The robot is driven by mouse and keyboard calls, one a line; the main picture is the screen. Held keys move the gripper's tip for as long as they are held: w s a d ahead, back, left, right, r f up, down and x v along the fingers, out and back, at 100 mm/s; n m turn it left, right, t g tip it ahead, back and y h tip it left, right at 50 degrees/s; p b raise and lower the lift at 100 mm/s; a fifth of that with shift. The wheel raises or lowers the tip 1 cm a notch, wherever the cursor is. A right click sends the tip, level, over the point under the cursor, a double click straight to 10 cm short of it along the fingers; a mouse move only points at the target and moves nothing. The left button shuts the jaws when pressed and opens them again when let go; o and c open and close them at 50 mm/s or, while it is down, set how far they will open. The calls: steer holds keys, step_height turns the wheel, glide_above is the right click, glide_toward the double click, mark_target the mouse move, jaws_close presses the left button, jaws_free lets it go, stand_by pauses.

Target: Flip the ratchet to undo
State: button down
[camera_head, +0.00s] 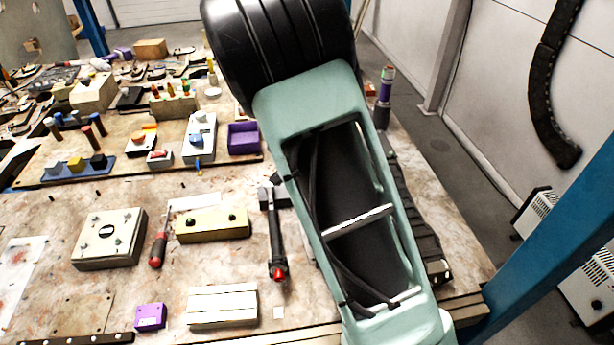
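A long dark tool (275,235) lies on the worktable, with a grey head at its far end and a red tip at its near end. It may be the ratchet, but its switch is too small to make out. My arm (270,85), a teal and black link, fills the middle right of the view, just right of this tool, and hides part of the table. My gripper is not in view.
A yellow block (212,225), a red-handled screwdriver (158,250), a pale square box (108,238) and a white block (222,305) lie left of the tool. A purple bin (243,139) stands behind. A blue post (545,260) rises at the right.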

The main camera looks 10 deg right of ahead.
stand_by(0.3)
steer(key=c, duration=2.1)
jaws_free()
steer(key=v, duration=1.2)
steer(key=shift+a, duration=0.2)
